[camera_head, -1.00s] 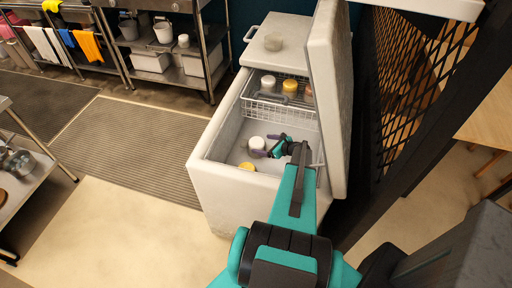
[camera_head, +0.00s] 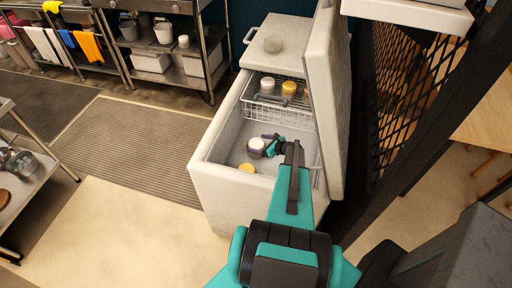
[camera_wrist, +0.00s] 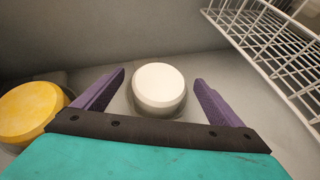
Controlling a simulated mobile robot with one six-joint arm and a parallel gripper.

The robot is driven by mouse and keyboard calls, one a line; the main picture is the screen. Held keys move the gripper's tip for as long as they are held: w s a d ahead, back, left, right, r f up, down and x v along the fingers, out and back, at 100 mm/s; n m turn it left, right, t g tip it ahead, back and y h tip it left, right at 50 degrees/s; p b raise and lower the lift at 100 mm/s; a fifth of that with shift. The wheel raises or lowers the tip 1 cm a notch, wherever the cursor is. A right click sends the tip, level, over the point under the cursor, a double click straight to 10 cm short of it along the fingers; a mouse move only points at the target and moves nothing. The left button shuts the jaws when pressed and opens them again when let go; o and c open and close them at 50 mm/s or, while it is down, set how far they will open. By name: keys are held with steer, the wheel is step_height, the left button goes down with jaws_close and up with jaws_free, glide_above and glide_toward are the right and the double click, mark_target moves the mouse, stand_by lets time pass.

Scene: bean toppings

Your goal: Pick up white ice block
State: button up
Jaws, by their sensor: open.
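The white ice block (camera_head: 256,144) is a short round cylinder on the floor of the open chest freezer (camera_head: 226,178). In the wrist view the white ice block (camera_wrist: 159,88) stands upright between the tips of my gripper (camera_wrist: 159,82). The purple fingers are spread wide, one on each side, with gaps to the block. In the head view my gripper (camera_head: 265,146) is down inside the freezer, right at the block. Nothing is held.
A yellow block (camera_wrist: 32,112) lies left of my gripper on the freezer floor, and the head view shows it too (camera_head: 247,168). A white wire basket (camera_wrist: 272,38) hangs on the right, holding white and yellow blocks. The raised lid (camera_head: 327,100) stands close beside my arm.

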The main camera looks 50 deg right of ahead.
steer(key=shift+p+x, duration=0.35)
steer(key=shift+x, duration=0.6)
steer(key=shift+s, duration=0.1)
steer(key=c, duration=1.6)
steer(key=shift+o, duration=0.2)
steer(key=shift+r, duration=0.2)
steer(key=shift+r+b, duration=2.4)
steer(key=shift+r, duration=2.4)
